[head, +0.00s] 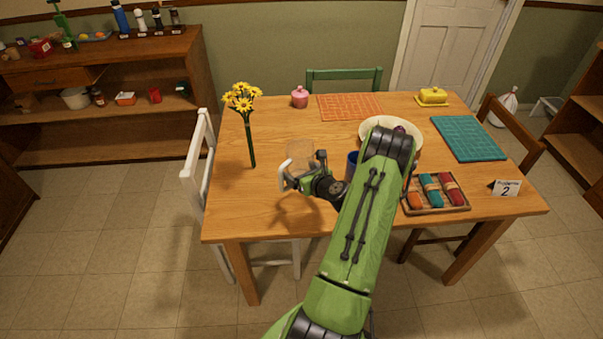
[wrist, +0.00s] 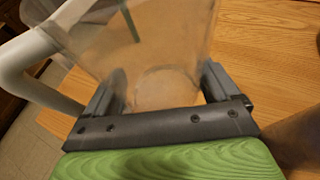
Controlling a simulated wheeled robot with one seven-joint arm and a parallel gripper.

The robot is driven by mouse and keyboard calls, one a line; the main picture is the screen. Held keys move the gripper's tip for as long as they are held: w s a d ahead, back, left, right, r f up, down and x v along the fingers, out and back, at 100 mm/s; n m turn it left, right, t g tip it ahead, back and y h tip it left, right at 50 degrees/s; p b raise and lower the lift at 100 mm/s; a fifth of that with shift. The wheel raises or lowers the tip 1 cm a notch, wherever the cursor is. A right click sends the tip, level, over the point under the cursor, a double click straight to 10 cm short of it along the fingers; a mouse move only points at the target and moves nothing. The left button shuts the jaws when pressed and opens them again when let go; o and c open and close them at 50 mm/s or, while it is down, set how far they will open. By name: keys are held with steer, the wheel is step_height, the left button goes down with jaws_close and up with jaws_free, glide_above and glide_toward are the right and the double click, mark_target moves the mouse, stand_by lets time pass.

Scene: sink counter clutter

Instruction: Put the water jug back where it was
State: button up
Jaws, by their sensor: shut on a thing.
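The water jug (head: 300,152) is clear, with a white handle (head: 285,172) on its left side. It is at the near left part of the wooden table. My gripper (head: 318,180) is shut on the jug from the near side. In the wrist view my gripper's dark fingers (wrist: 160,92) sit on either side of the clear jug body (wrist: 150,40), and the white handle is at the left. I cannot tell whether the jug's base touches the table. My arm hides part of the table's near middle.
A vase of yellow flowers (head: 245,100) stands left of the jug. A blue cup (head: 351,166) is close on the right, partly behind my arm. A white bowl (head: 377,124), a napkin tray (head: 436,209) and a number 2 card (head: 506,188) lie further right. A white chair (head: 200,160) is left.

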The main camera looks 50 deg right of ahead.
steer(key=shift+a+f+b, duration=0.15)
steer(key=shift+f+b, duration=0.45)
step_height(320, 180, down, 5)
steer(key=b, duration=0.4)
steer(key=shift+f+b, duration=0.2)
steer(key=shift+b, duration=0.15)
steer(key=shift+f+b, duration=0.4)
steer(key=shift+f, duration=0.25)
steer(key=o, duration=1.1)
steer(key=shift+s, duration=0.1)
steer(key=p+v, duration=0.2)
steer(key=v, duration=1.3)
steer(key=shift+s+a+r, duration=0.15)
steer(key=shift+s+a, duration=0.05)
steer(key=shift+s, duration=0.1)
